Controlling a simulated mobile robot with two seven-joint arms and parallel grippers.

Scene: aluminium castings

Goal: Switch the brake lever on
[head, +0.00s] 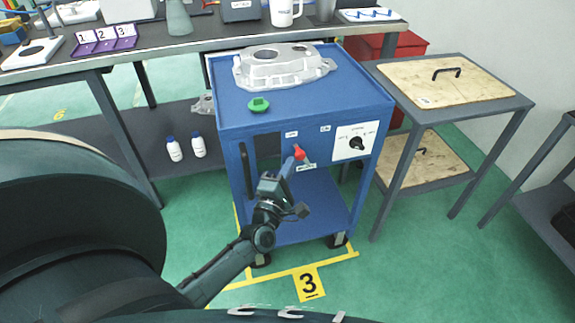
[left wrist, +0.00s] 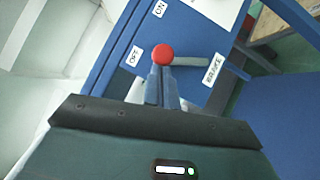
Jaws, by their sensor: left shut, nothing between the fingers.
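The brake lever has a red ball knob (head: 299,153) on a short grey arm and sits on the front of the blue cart (head: 233,120). In the left wrist view the red knob (left wrist: 163,54) is nearer the OFF label (left wrist: 135,56) than the ON label (left wrist: 160,9). My right gripper is not in view.
A white panel with a black rotary knob (head: 357,143) is right of the lever. A dark vertical handle (head: 246,168) is on the cart's left. A metal casting (head: 284,66) and a green part (head: 258,105) lie on top. A side table (head: 505,95) stands at right.

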